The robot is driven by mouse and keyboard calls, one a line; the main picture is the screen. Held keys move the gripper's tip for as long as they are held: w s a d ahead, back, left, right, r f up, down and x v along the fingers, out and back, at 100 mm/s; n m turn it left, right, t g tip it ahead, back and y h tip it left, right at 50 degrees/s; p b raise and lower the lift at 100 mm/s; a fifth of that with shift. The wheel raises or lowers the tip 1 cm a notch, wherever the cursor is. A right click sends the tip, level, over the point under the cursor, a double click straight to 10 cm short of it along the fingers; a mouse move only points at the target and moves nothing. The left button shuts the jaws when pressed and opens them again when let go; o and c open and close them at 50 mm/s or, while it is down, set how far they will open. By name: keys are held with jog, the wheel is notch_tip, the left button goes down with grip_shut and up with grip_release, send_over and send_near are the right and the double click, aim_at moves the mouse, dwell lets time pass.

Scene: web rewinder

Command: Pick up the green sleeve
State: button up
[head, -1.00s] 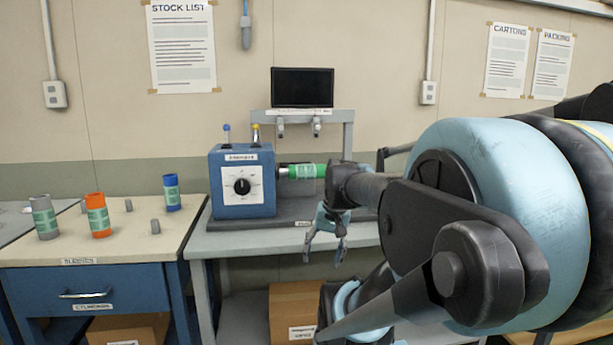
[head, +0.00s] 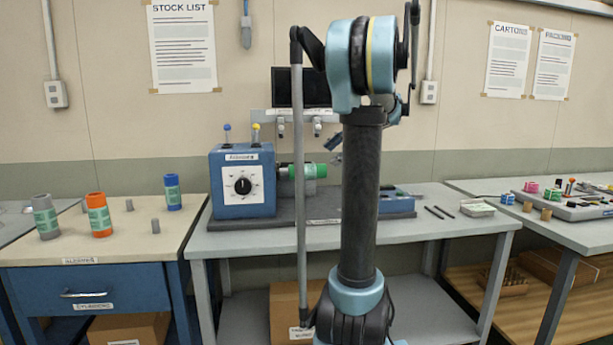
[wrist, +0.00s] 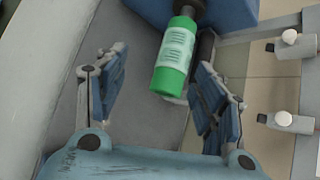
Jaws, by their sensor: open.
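The green sleeve (head: 312,171) has a pale label and sits at the right side of the blue rewinder box (head: 242,182), level, on its short spindle. In the wrist view the sleeve (wrist: 172,58) points down from the blue box, its green free end nearest me. My gripper (wrist: 159,68) is open, one finger on each side of the sleeve's free end in the picture, with gaps on both sides. I cannot tell the depth between them. In the head view my arm hides most of the gripper; a blue finger shows just right of the sleeve.
A left bench holds a grey sleeve (head: 45,216), an orange sleeve (head: 98,215) and a blue sleeve (head: 172,192). A monitor (head: 284,88) stands behind the rewinder. The rewinder bench (head: 440,224) has bare space at its front right.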

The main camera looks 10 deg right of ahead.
aim_at(313, 165)
jog(key=w+d+r+m, duration=0.1)
jog(key=w+d, duration=0.2)
jog(key=shift+t+y, duration=0.3)
jog(key=x, duration=1.1)
jog(key=shift+a, duration=0.45)
jog(key=shift+f+x, duration=0.25)
jog(key=shift+x, duration=2.5)
jog(key=shift+d, duration=0.2)
jog(key=shift+c, duration=0.6)
jog(key=c, duration=1.1)
jog(key=shift+o, duration=0.2)
jog(key=shift+r, duration=0.15)
